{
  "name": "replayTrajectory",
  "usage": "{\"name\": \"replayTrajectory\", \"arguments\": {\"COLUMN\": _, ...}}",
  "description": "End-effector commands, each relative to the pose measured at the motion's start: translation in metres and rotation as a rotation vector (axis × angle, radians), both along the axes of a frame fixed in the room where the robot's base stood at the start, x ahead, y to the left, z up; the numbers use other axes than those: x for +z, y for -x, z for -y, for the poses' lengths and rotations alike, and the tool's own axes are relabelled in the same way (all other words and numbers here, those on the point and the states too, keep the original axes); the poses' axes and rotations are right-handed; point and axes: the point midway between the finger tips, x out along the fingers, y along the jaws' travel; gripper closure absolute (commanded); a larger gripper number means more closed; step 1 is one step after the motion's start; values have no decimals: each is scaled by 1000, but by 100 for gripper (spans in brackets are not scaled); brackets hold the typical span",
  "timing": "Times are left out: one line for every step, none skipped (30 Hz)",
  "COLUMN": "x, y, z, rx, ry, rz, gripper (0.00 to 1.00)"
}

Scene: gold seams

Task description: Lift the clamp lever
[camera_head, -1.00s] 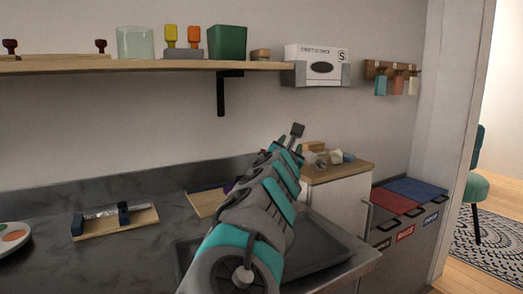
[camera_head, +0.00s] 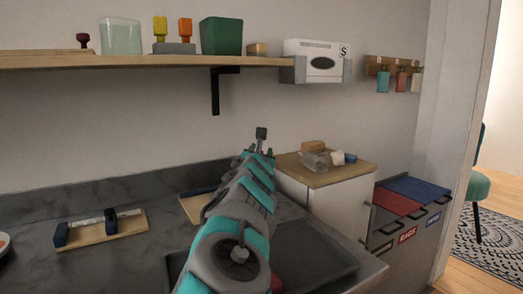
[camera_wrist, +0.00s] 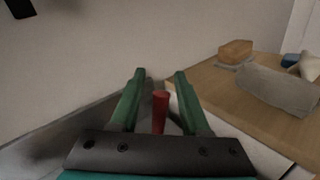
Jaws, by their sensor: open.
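A red upright bar (camera_wrist: 160,112), seemingly the clamp lever, stands between the two green fingers of my gripper (camera_wrist: 160,75) in the wrist view. The fingers are open, with a gap on each side of the red bar. I cannot tell how deep it sits between them. In the head view my arm hides the red bar and most of the gripper. A wooden board (camera_head: 195,205) shows partly behind my arm. Another wooden board with a dark-ended bar clamp (camera_head: 107,220) lies on the grey counter at the left.
A sink basin (camera_head: 310,262) lies under and right of my arm. A wooden-topped cabinet (camera_head: 325,176) right of the arm holds a grey roll (camera_wrist: 275,90) and an orange-brown block (camera_wrist: 236,50). A shelf (camera_head: 150,62) with containers runs along the wall above.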

Motion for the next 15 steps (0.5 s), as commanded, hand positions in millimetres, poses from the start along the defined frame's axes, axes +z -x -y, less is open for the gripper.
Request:
{"name": "replayTrajectory", "arguments": {"x": 0, "y": 0, "z": 0, "rx": 0, "ry": 0, "rz": 0, "gripper": 54}}
{"name": "replayTrajectory", "arguments": {"x": 0, "y": 0, "z": 0, "rx": 0, "ry": 0, "rz": 0, "gripper": 54}}
{"name": "replayTrajectory", "arguments": {"x": 0, "y": 0, "z": 0, "rx": 0, "ry": 0, "rz": 0, "gripper": 54}}
{"name": "replayTrajectory", "arguments": {"x": 0, "y": 0, "z": 0, "rx": 0, "ry": 0, "rz": 1, "gripper": 54}}
{"name": "replayTrajectory", "arguments": {"x": 0, "y": 0, "z": 0, "rx": -1, "ry": 0, "rz": 1, "gripper": 54}}
{"name": "replayTrajectory", "arguments": {"x": 0, "y": 0, "z": 0, "rx": -1, "ry": 0, "rz": 1, "gripper": 58}}
{"name": "replayTrajectory", "arguments": {"x": 0, "y": 0, "z": 0, "rx": -1, "ry": 0, "rz": 1, "gripper": 62}}
{"name": "replayTrajectory", "arguments": {"x": 0, "y": 0, "z": 0, "rx": -1, "ry": 0, "rz": 1, "gripper": 65}}
{"name": "replayTrajectory", "arguments": {"x": 0, "y": 0, "z": 0, "rx": -1, "ry": 0, "rz": 1, "gripper": 70}}
{"name": "replayTrajectory", "arguments": {"x": 0, "y": 0, "z": 1, "rx": -1, "ry": 0, "rz": 1, "gripper": 73}}
{"name": "replayTrajectory", "arguments": {"x": 0, "y": 0, "z": 1, "rx": -1, "ry": 0, "rz": 1, "gripper": 76}}
{"name": "replayTrajectory", "arguments": {"x": 0, "y": 0, "z": 1, "rx": -1, "ry": 0, "rz": 1, "gripper": 81}}
{"name": "replayTrajectory", "arguments": {"x": 0, "y": 0, "z": 1, "rx": -1, "ry": 0, "rz": 1, "gripper": 84}}
{"name": "replayTrajectory", "arguments": {"x": 0, "y": 0, "z": 1, "rx": -1, "ry": 0, "rz": 1, "gripper": 88}}
{"name": "replayTrajectory", "arguments": {"x": 0, "y": 0, "z": 1, "rx": -1, "ry": 0, "rz": 1, "gripper": 92}}
